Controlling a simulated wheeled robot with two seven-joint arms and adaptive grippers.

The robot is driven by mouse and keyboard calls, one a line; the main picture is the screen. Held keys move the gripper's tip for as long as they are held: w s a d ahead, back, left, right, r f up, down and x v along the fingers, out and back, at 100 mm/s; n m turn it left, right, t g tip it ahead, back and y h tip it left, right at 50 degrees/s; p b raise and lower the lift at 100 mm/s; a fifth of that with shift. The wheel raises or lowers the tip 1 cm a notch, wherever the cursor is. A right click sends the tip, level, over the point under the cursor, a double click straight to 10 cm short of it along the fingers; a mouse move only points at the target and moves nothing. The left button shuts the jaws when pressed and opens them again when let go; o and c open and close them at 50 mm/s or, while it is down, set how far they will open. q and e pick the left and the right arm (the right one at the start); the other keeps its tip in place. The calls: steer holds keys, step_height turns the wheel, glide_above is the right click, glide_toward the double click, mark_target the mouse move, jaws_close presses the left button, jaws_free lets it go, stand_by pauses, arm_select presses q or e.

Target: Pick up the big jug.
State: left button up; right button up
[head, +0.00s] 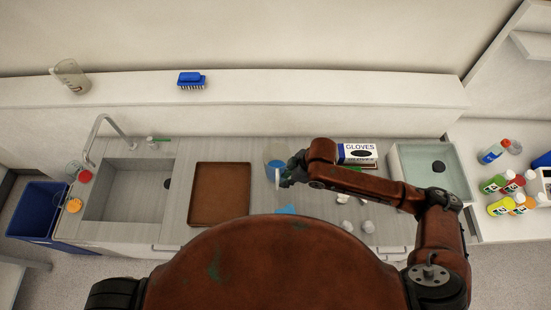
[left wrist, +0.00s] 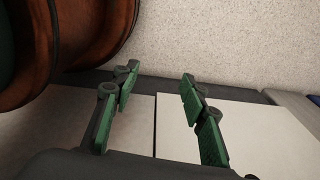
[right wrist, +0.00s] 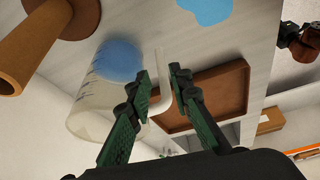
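The big jug (head: 276,152) is clear with blue liquid low inside. It stands on the counter, partly covered by my right gripper (head: 284,179) in the head view. The right wrist view shows the jug's clear body (right wrist: 88,118) left of the fingers. Its pale handle (right wrist: 158,82) lies between the fingertips of the right gripper (right wrist: 160,78), with small gaps beside it; the gripper looks open around the handle. My left gripper (left wrist: 158,82) is open and empty above the floor and pale panels, outside the head view.
A brown tray (head: 220,221) and the sink (head: 125,195) lie left of the jug. A blue spill (head: 286,209) is in front. The glove box (head: 356,152) and a pale basin (head: 404,150) are to the right. Another clear jug (head: 70,77) stands on the back ledge.

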mark_target(277, 184)
steer(key=p+x, duration=0.1)
steer(key=x, duration=0.6)
steer(key=shift+s+a+r+p, duration=0.1)
steer(key=shift+a+p, duration=0.15)
steer(key=shift+p, duration=0.15)
steer(key=shift+a+f, duration=0.1)
steer(key=shift+f, duration=0.15)
steer(key=shift+c, duration=0.3)
jaws_close()
arm_select(q)
steer(key=shift+w+r, duration=0.6)
steer(key=shift+r, duration=0.35)
steer(key=shift+s, duration=0.1)
